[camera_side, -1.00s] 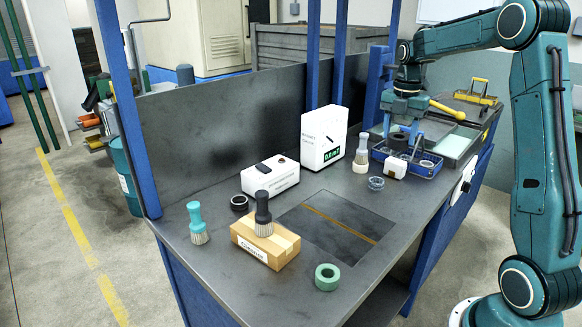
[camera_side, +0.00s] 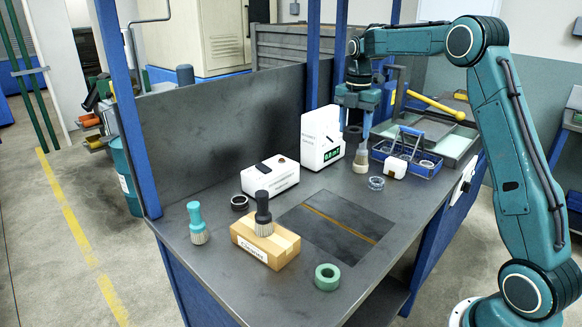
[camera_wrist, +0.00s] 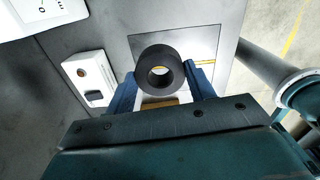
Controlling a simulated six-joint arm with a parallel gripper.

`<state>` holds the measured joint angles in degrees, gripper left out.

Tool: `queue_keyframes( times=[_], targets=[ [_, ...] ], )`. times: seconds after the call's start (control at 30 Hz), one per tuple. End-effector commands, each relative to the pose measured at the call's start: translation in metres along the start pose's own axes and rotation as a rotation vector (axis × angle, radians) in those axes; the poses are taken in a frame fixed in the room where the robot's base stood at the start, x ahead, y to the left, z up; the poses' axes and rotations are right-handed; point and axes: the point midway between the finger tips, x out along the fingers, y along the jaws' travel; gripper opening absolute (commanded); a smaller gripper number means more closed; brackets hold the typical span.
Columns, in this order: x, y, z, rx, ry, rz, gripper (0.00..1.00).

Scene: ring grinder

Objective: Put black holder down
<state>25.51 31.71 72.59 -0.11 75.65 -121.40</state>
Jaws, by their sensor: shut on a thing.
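The black holder (camera_side: 352,133), a thick dark ring, is between the fingers of my gripper (camera_side: 357,122) in the side view. My gripper is shut on it and holds it above the table (camera_side: 410,205), in front of the right side of the upright white device (camera_side: 322,138). In the wrist view the holder (camera_wrist: 160,57) sits between the two blue fingers of my gripper (camera_wrist: 162,84), its round hole facing the camera. The fingers partly cover the holder in the side view.
The dark plate (camera_side: 335,225) is clear.

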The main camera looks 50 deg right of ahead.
Motion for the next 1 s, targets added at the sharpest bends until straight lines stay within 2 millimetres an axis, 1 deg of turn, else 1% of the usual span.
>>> queue_keyframes(
  times=[0.03, 0.1, 0.2, 0.33, 0.57, 0.73, 0.87, 1.0],
  targets=[
    [0.001, 0.013, -0.008, -0.007, 0.000, -0.001, 0.30],
    [0.001, 0.027, -0.017, -0.008, 0.000, 0.000, 0.30],
    [0.001, 0.042, -0.029, -0.008, 0.000, 0.000, 0.30],
    [0.001, 0.054, -0.038, -0.008, 0.000, 0.000, 0.30],
    [0.002, 0.058, -0.042, -0.006, 0.001, -0.001, 0.30],
    [0.009, 0.058, -0.041, -0.006, 0.001, -0.001, 0.30],
    [0.025, 0.058, -0.042, -0.007, 0.002, -0.004, 0.30],
    [0.049, 0.057, -0.041, -0.007, 0.002, -0.004, 0.30]
  ],
)
